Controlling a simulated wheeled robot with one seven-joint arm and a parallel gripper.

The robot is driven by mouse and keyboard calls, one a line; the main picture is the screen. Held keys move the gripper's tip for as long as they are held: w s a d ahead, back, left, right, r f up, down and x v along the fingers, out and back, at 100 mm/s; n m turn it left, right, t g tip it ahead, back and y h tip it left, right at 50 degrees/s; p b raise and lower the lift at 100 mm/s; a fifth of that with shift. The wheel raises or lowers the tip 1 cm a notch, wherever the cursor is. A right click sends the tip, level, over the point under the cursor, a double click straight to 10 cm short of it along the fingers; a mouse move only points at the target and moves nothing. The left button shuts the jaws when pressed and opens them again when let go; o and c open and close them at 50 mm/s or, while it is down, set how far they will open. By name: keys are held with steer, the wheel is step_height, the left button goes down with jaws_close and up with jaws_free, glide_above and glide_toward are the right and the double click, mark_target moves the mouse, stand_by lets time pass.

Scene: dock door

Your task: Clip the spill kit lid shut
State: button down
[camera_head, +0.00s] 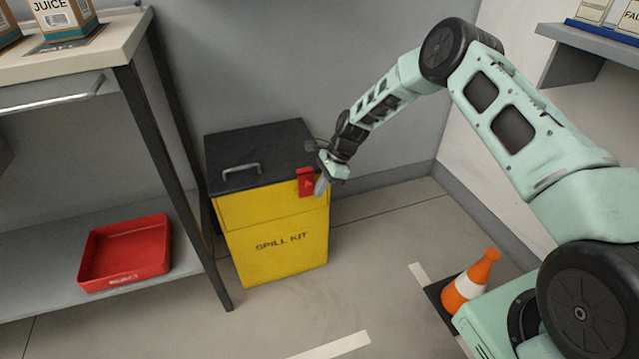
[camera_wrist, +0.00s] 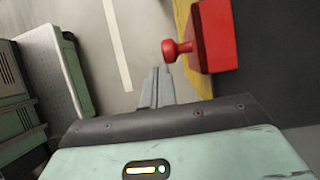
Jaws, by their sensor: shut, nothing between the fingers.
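The spill kit (camera_head: 275,243) is a yellow bin on the floor with a black lid (camera_head: 260,150) lying down on top. The lid has a grey handle (camera_head: 241,170). A red clip (camera_head: 305,183) sits at the right part of the front, at the lid's edge. In the wrist view the red clip (camera_wrist: 215,38) has a round knob (camera_wrist: 170,50) sticking out to the left. My gripper (camera_head: 321,188) is shut and empty, just right of the clip in the head view. In the wrist view its fingertips (camera_wrist: 158,72) lie just below the knob; I cannot tell if they touch it.
A shelf unit with a light top (camera_head: 85,50) stands left of the bin, with a red tray (camera_head: 125,253) on its lower shelf. An orange cone (camera_head: 470,280) stands at the lower right, near my arm. Floor in front of the bin is clear. A wall shelf (camera_head: 590,42) is at upper right.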

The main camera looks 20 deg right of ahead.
steer(key=shift+r, duration=0.1)
steer(key=shift+r+p, duration=0.7)
steer(key=d+f, duration=0.3)
steer(key=w+v, duration=0.1)
steer(key=v, duration=0.8)
steer(key=shift+r+p, duration=0.4)
steer(key=shift+w+d, duration=0.1)
steer(key=shift+w, duration=0.05)
